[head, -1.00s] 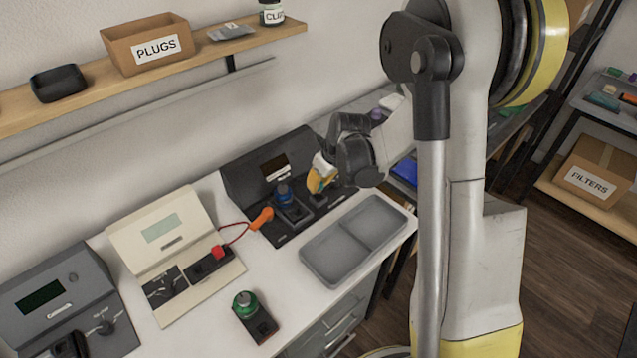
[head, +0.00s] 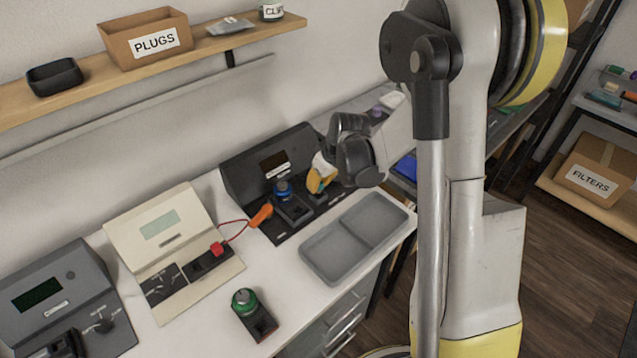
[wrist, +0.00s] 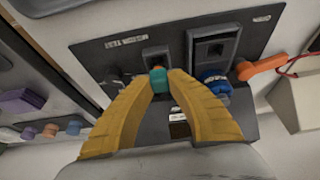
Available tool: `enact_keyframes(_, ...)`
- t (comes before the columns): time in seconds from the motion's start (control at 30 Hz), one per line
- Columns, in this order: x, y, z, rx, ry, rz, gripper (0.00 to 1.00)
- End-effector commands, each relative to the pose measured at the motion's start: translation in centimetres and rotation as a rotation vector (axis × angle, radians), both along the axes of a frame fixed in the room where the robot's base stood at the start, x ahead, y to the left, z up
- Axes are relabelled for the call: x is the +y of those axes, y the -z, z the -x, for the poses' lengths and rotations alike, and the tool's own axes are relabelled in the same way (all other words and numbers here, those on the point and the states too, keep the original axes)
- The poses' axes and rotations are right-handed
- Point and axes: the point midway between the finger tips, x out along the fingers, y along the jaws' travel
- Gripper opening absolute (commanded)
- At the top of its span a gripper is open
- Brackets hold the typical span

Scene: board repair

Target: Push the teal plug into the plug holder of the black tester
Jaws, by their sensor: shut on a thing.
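The black tester (head: 238,178) stands against the wall at the back of the bench. My gripper (head: 318,186) is over the right part of its panel. The plug is right at the dark plug holder (wrist: 155,55) on the tester's panel (wrist: 112,62). I cannot tell how deep the plug sits in it.
A blue knob (head: 283,189) and an orange handle (head: 261,215) with a red lead are beside my gripper. A grey divided tray (head: 327,262) lies in front of the tester. A cream tester (head: 150,222) and a green-topped part (head: 244,300) are to the left.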

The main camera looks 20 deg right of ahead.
Motion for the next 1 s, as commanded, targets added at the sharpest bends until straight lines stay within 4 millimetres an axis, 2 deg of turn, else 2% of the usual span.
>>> enact_keyframes(0.57,0.00,0.04,-0.01,0.000,0.000,0.000,0.00)
enact_keyframes(1.0,0.00,0.85,0.01,0.000,0.000,0.000,0.00)
